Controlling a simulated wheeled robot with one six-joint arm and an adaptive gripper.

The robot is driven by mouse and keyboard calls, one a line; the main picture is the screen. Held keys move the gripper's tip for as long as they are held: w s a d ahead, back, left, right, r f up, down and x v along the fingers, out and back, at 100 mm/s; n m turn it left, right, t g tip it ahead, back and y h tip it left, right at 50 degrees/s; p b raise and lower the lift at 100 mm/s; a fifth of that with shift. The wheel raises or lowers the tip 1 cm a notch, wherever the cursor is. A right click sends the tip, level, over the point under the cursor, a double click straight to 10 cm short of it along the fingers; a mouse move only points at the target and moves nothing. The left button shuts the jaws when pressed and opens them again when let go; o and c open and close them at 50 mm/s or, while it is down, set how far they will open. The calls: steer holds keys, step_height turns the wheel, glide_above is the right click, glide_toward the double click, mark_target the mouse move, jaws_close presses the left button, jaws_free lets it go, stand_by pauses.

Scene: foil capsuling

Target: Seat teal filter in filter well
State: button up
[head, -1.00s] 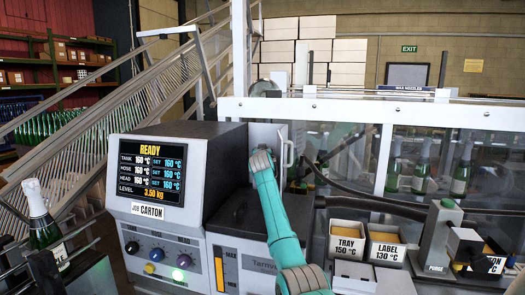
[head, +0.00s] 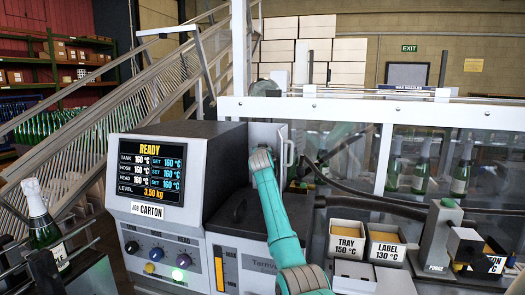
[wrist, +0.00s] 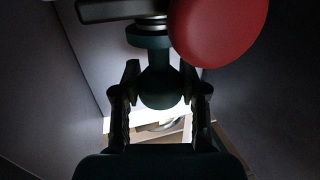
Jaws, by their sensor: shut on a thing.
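In the wrist view, a dark teal, rounded piece, which looks like the teal filter (wrist: 158,85), sits between the two fingers of my gripper (wrist: 159,80). The fingers are closed against its sides. A collar with a pale metal ring tops it, just below a dark bar (wrist: 115,9); I cannot tell whether they touch. I cannot make out the filter well for certain in either view. In the head view, my teal arm reaches up beside the grey machine (head: 180,205); my gripper and the filter are hidden there.
A round red part (wrist: 218,28) is close on the right in the wrist view, with dark walls on both sides. In the head view, a pale upright panel with a handle (head: 286,150) stands beside my arm. TRAY (head: 346,246) and LABEL (head: 386,252) bins stand to the right.

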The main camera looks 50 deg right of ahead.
steer(key=shift+s+d+f, duration=0.1)
steer(key=shift+s+f, duration=0.1)
steer(key=shift+f, duration=0.95)
steer(key=shift+s+d+f, duration=0.1)
steer(key=shift+s+f, duration=0.1)
steer(key=shift+f, duration=0.9)
steer(key=shift+a, duration=0.1)
steer(key=o, duration=1.3)
steer(key=s+a+r, duration=0.4)
steer(key=a, duration=0.3)
steer(key=shift+s+r, duration=0.25)
steer(key=shift+r, duration=0.15)
